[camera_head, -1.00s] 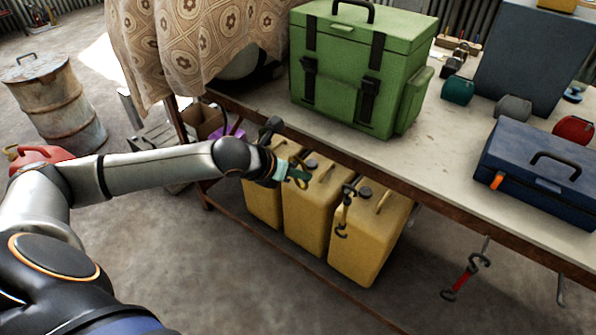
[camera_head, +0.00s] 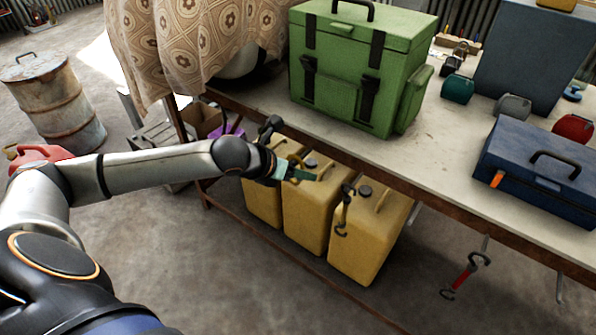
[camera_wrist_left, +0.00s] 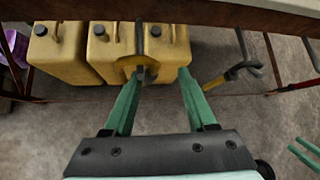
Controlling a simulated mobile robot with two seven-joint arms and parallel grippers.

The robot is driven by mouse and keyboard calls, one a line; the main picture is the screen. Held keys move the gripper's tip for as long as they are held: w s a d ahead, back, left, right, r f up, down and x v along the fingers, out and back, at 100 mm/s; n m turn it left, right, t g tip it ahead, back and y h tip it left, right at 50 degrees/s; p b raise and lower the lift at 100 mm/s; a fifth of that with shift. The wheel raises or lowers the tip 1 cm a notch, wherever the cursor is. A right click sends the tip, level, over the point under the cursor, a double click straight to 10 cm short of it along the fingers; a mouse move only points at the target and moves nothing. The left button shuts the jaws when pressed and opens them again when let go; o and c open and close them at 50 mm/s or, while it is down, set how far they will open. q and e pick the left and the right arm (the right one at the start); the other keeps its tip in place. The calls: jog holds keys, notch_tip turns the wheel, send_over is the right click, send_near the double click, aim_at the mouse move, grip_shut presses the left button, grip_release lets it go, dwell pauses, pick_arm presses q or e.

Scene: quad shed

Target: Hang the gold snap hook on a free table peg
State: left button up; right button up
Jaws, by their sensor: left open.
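My left gripper (camera_head: 304,172) is open at the table's front edge, above the yellow cans. In the left wrist view its two green fingers (camera_wrist_left: 158,98) stand apart. The gold snap hook (camera_wrist_left: 130,65) shows beyond and between the fingertips, around or beside a grey peg (camera_wrist_left: 140,45); I cannot tell which. In the head view the gold hook (camera_head: 295,166) is partly hidden by the fingers. Green fingers, apparently of my right gripper (camera_wrist_left: 304,154), show at the wrist view's right edge.
A yellow strap with dark hooks (camera_head: 345,208) and a red one (camera_head: 461,275) hang from the table edge (camera_head: 450,222). Several yellow cans (camera_head: 368,240) stand below. A green bag (camera_head: 358,75) and a blue toolbox (camera_head: 540,170) rest on top. The floor in front is clear.

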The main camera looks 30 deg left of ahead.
pick_arm(q)
jog(key=p+v, duration=0.3)
jog(key=v, duration=0.9)
jog(key=shift+s+r, duration=0.15)
jog(key=shift+s, duration=0.05)
